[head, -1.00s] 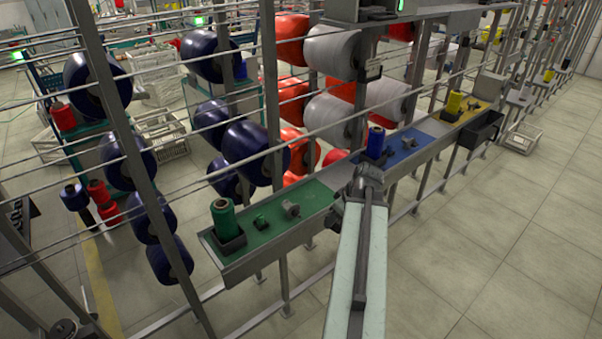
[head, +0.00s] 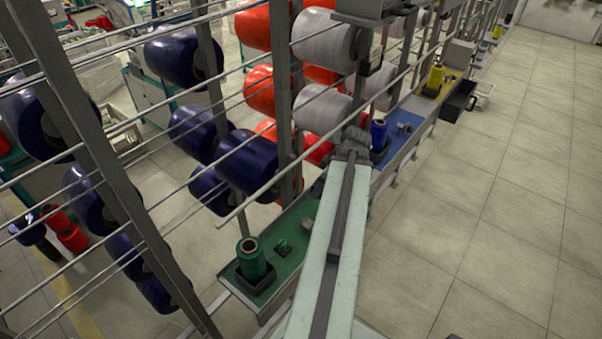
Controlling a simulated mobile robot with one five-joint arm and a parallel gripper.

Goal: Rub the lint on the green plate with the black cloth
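The green plate (head: 293,262) is the green section of the long narrow shelf, low in the middle of the view. A small dark green piece (head: 282,247) and a small grey part (head: 308,227) sit on it. I cannot make out lint there. I see no black cloth that I can pick out. My gripper (head: 352,143) is at the far end of my arm, apart from the bare green surface and near the blue section. Its fingers are too small and turned away to tell whether they are open or hold anything. My arm hides the plate's right side.
A green spool (head: 251,260) stands in a dark holder at the plate's left end. A blue spool (head: 379,135) stands on the blue section (head: 402,126), with a yellow spool (head: 436,77) beyond. Metal rods and posts cross the left side. Open tiled floor (head: 480,220) lies right.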

